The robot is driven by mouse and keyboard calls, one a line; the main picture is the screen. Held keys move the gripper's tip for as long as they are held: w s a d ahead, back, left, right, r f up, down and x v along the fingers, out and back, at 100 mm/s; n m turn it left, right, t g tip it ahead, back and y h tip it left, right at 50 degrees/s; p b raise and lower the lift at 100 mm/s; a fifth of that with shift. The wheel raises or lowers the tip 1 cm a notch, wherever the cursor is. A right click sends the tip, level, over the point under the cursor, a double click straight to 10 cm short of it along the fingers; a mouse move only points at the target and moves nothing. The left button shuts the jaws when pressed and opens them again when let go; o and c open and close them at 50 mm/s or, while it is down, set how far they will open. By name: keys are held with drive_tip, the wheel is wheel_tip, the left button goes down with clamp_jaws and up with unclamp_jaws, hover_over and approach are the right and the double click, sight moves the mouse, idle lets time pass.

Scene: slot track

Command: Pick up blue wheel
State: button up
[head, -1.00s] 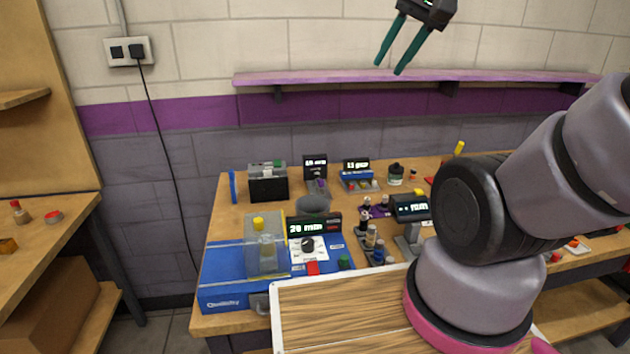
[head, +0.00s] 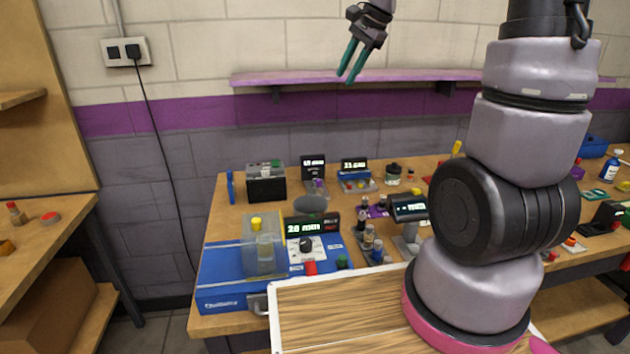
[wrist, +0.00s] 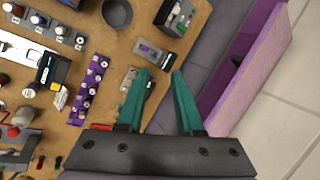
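My gripper (head: 346,78) is raised high in front of the wall, above the shelf and well clear of the table. Its two teal fingers are apart with nothing between them; the wrist view also shows the open gripper (wrist: 160,74) pointing down over the table's back edge. I cannot pick out a blue wheel with certainty. A thin blue upright piece (head: 231,187) stands at the table's left edge and may be a wheel seen edge-on. It is far below and to the left of my gripper. It is not clear in the wrist view.
The purple shelf (head: 350,77) juts from the wall behind the table. The table (head: 226,222) is crowded: a blue box (head: 225,292), a black box (head: 266,188), a grey bowl (head: 311,204) and several small display units. Some bare wood lies around the bowl.

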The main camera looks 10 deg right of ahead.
drive_tip(key=w+f+m+g, duration=0.1)
drive_tip(key=w+f+m, duration=0.4)
drive_tip(key=w+f, duration=0.75)
drive_tip(key=m+g, duration=0.2)
drive_tip(key=m, duration=0.2)
approach(316, 173)
drive_tip(key=shift+y, duration=0.3)
drive_tip(key=x, duration=0.7)
drive_tip(key=d+x, duration=0.1)
drive_tip(key=x, duration=0.2)
drive_tip(key=shift+a+f, duration=0.15)
drive_tip(key=shift+f, duration=0.25)
clamp_jaws()
